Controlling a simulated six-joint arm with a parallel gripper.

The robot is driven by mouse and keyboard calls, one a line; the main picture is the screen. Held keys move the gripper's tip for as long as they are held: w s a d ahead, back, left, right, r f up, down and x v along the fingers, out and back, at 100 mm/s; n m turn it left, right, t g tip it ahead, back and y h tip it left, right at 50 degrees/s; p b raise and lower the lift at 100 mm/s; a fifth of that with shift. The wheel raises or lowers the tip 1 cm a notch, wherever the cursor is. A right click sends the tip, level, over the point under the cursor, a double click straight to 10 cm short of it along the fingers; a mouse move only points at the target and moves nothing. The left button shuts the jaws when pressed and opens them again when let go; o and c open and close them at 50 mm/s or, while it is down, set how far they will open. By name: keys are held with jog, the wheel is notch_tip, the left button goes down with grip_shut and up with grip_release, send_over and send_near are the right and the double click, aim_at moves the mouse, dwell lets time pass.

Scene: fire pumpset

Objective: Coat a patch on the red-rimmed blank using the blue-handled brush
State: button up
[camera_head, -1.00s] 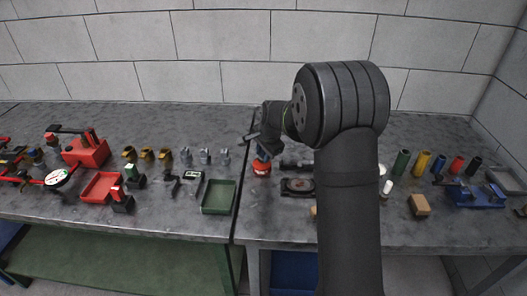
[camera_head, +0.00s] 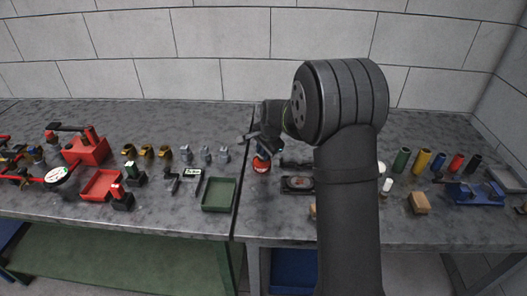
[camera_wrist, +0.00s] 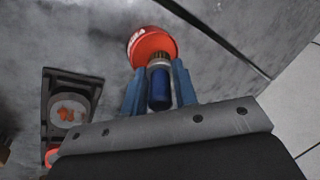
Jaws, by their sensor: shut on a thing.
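My gripper (camera_wrist: 160,88) is shut on the blue-handled brush (camera_wrist: 160,90). The brush's metal ferrule points toward the red can (camera_wrist: 152,46), and its bristles are hidden there; I cannot tell whether they are inside the can. In the head view, the red can (camera_head: 261,164) stands on the right bench just below my gripper (camera_head: 264,144). A pale round blank (camera_wrist: 66,108) with an orange-red patch sits in a black square holder (camera_wrist: 92,88), left of the gripper in the wrist view. A red rim is not clear on it. The holder (camera_head: 297,184) also shows right of the can.
A dark part (camera_head: 293,163) lies behind the holder. A green tray (camera_head: 219,194) stands left of the bench seam. Coloured cylinders (camera_head: 422,161), a wooden block (camera_head: 419,203) and a blue fixture (camera_head: 474,194) are at the right. My arm hides the bench behind it.

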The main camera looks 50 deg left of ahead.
jog(key=shift+f, duration=0.5)
dwell(1.1)
jog(key=shift+r, duration=0.1)
jog(key=shift+r, duration=3.5)
jog(key=w+d+f+m, duration=0.1)
jog(key=w+d+m, duration=0.1)
jog(key=w+d, duration=1.35)
jog(key=shift+m+t, duration=0.5)
jog(key=w+d, duration=0.3)
jog(key=d, duration=0.6)
jog(key=w+d+f, duration=0.1)
jog(key=w+d, duration=0.2)
jog(key=d, duration=0.6)
jog(key=w+d+f, duration=0.1)
jog(key=w+d, duration=0.2)
jog(key=d, duration=0.7)
jog(key=shift+w+f, duration=0.1)
jog(key=shift+w, duration=0.2)
jog(key=s+d+f+n, duration=0.1)
jog(key=s+d+f, duration=0.1)
jog(key=d, duration=0.2)
jog(key=s+d+f+n, duration=0.1)
jog(key=s+d, duration=0.1)
jog(key=d, duration=0.3)
jog(key=s+d+f+n+g, duration=0.1)
jog(key=d+f, duration=0.1)
jog(key=d, duration=0.3)
jog(key=shift+s+d+f, duration=0.15)
jog(key=shift+s+f, duration=0.2)
jog(key=shift+s, duration=0.05)
